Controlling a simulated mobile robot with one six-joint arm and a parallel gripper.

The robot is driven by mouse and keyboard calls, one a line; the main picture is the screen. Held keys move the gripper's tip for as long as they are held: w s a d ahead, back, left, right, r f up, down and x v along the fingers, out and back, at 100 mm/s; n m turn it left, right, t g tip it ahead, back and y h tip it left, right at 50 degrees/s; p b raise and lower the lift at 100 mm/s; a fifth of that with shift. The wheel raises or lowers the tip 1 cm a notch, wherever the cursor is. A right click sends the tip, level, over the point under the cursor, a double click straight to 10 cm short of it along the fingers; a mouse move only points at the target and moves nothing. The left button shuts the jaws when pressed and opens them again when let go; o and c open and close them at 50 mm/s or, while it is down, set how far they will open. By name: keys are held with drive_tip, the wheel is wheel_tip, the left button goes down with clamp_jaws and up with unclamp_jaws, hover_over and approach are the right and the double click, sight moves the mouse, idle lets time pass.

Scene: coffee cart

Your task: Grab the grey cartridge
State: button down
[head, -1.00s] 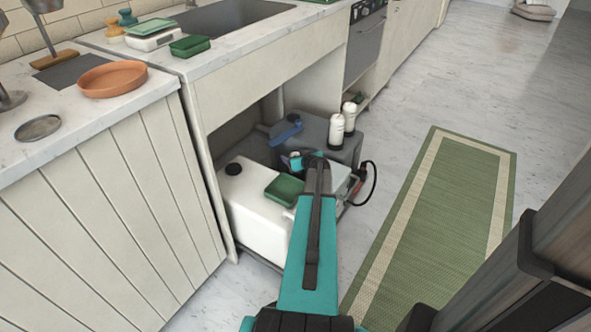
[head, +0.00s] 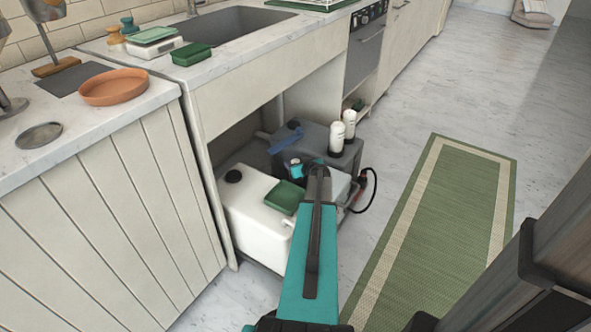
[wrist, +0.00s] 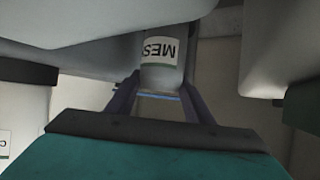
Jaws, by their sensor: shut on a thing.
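In the wrist view, a grey cylinder with a white label reading "MES", the grey cartridge (wrist: 160,77), sits between the two dark fingers of my gripper (wrist: 160,92). The fingers are shut on it, one on each side. Its upper end runs up beside pale grey surfaces. In the head view my gripper (head: 301,170) is low in the open bay under the counter, among the tanks. The grey cartridge cannot be made out there; my arm and the tanks hide it.
A white tank (head: 250,222) carrying a green box (head: 285,197) stands left of my arm. A dark grey tank (head: 318,140) is behind, with two white bottles (head: 336,139) at its right. The counter edge overhangs the bay. A green mat (head: 435,220) lies on open floor.

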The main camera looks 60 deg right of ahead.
wheel_tip(320, 180, up, 10)
drive_tip(key=shift+r+p, duration=0.1)
drive_tip(key=shift+p, duration=1.05)
